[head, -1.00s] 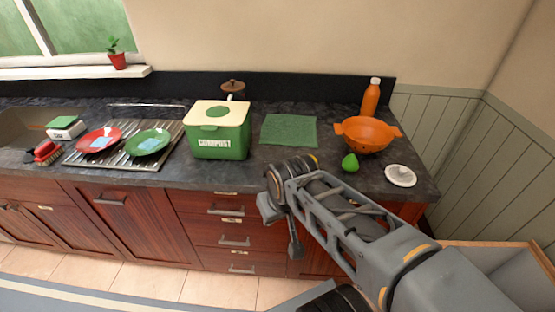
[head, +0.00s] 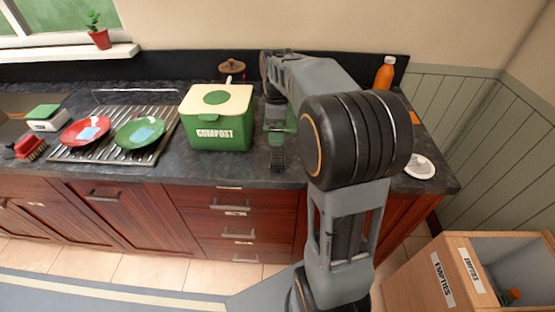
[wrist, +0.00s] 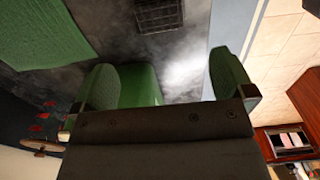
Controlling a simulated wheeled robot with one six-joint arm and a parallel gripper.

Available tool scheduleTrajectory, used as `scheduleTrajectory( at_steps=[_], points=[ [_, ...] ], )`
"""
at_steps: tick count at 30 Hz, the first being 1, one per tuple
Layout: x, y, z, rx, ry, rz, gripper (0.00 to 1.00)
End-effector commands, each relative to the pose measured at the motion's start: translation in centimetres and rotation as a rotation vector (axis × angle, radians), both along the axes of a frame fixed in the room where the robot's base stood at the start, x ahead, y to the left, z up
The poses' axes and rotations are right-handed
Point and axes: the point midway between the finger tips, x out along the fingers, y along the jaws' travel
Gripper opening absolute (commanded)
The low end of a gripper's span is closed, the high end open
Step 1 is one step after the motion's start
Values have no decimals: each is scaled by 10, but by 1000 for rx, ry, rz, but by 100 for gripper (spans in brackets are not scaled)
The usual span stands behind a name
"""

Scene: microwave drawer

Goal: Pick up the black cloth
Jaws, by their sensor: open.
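A small dark gridded patch, which looks like the black cloth (head: 277,160), lies on the counter near its front edge, right of the compost bin. It also shows flat on the counter at the top of the wrist view (wrist: 158,15). My gripper (wrist: 164,68) is open with nothing between its two green-padded fingers, and the patch lies beyond them. In the head view my gripper (head: 278,128) is above the counter beside the bin, partly hidden by my arm. A larger green cloth (wrist: 45,30) lies at the upper left of the wrist view.
The green compost bin (head: 220,128) stands close on the left of my gripper. A drying rack with a red plate (head: 86,131) and a green plate (head: 139,132) is farther left. A wooden box (head: 450,270) stands below.

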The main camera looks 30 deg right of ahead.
Motion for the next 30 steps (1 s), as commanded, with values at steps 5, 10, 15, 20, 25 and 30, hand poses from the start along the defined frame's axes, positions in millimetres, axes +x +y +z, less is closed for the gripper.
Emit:
scheduleTrajectory(
  at_steps=[5, 10, 15, 20, 25, 30],
  points=[
    [0, 1, -34, 1, 5, 8, 100],
    [0, 1, -57, 1, 3, 7, 100],
    [0, 1, -68, 0, 2, 6, 100],
    [-1, 1, -79, 1, 4, 6, 100],
    [-4, 0, -103, 1, 5, 6, 100],
    [-3, 0, -118, 0, 2, 6, 100]
  ],
)
